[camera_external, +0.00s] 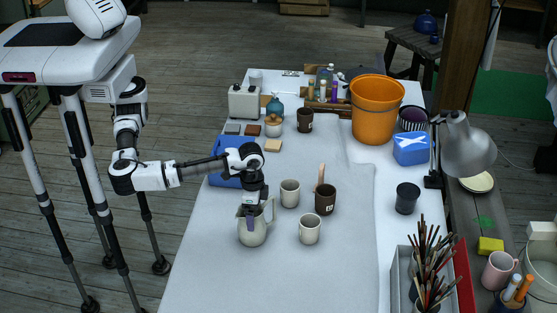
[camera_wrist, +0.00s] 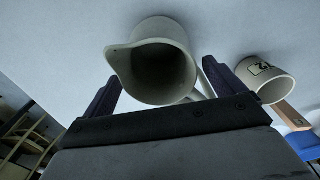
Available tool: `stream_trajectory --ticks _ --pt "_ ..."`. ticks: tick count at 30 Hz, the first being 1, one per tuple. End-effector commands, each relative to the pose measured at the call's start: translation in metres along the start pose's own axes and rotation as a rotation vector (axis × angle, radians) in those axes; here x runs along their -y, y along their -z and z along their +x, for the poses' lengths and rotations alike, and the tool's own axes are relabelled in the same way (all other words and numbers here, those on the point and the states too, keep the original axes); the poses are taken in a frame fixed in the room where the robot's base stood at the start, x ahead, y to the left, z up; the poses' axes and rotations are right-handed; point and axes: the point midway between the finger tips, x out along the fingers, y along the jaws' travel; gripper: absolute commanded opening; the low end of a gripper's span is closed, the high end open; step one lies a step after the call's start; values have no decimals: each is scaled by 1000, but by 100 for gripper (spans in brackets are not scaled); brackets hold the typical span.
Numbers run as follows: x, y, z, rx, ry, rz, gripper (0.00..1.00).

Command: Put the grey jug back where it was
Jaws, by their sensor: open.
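The grey jug (camera_external: 254,236), pale with a spout and a side handle, stands upright on the cloth-covered table near its left side. My gripper (camera_external: 251,212) is right at the jug from above, pointing down, and partly hides its rim. In the wrist view the jug (camera_wrist: 160,62) shows its open mouth between my two dark fingers (camera_wrist: 165,78). The fingers are open, one on each side of it, with a visible gap at the left one. The handle lies close to the right finger; I cannot tell whether they touch.
A pale mug (camera_external: 309,229) stands right of the jug, another pale mug (camera_external: 290,193) behind it, and a dark mug (camera_external: 325,199) beyond. A blue object (camera_external: 224,172) is behind my arm. An orange bucket (camera_external: 377,108) stands farther back. The front of the table (camera_external: 215,285) is clear.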

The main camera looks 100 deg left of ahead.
Motion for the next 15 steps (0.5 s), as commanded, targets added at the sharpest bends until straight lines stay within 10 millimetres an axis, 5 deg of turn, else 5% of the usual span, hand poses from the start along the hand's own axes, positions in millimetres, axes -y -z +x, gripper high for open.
stream_trajectory --ticks 15 --pt "1 0 -95 -1 2 -1 94"
